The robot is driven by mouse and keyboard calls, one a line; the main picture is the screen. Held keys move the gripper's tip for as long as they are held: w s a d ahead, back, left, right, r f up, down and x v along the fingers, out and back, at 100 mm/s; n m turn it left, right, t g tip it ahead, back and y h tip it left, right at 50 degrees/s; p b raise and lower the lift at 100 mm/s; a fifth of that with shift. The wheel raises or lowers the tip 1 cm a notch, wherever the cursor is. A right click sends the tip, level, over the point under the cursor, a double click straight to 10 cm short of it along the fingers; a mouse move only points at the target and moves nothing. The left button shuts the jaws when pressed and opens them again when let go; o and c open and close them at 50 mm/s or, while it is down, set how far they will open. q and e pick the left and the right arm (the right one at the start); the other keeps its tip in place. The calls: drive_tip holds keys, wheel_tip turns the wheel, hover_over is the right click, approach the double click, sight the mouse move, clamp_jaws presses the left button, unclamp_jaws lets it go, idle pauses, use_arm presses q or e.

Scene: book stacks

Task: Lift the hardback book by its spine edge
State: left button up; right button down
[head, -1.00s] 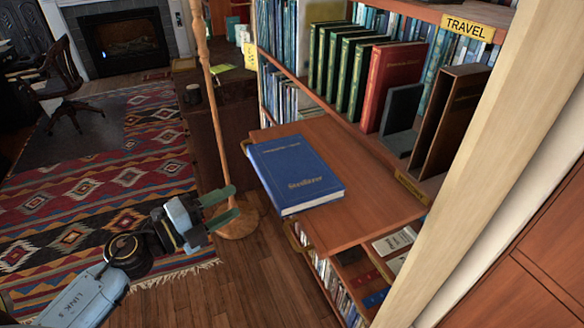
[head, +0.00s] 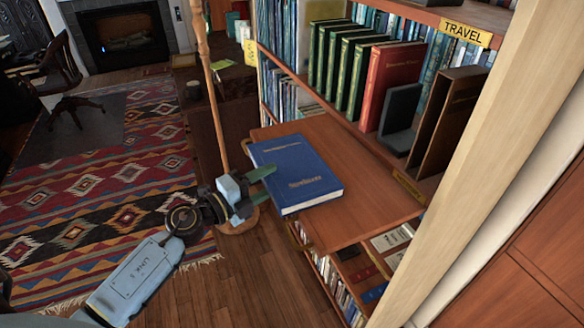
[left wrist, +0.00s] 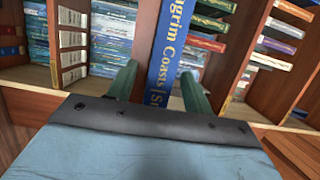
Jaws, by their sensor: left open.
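The blue hardback book (head: 296,171) lies flat on the pulled-out wooden shelf board (head: 375,203), its cover with gold lettering facing up. In the left wrist view its blue spine (left wrist: 171,50) with yellow title lettering shows between the fingers. My left gripper (head: 260,190) is open at the book's left edge, one finger overlapping that edge in the head view. In the left wrist view the gripper (left wrist: 160,76) has a finger on each side of the spine. I cannot tell whether the fingers touch the book. My right gripper is not in view.
A wooden pole (head: 209,85) on a round base stands close behind my left gripper. Green books (head: 340,62), a red book (head: 389,80) and a dark bookend (head: 400,118) stand on the shelf behind. A pale upright post (head: 470,190) bounds the right.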

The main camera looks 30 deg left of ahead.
use_arm(q)
clamp_jaws()
drive_tip(key=shift+r, duration=0.1)
idle(0.4)
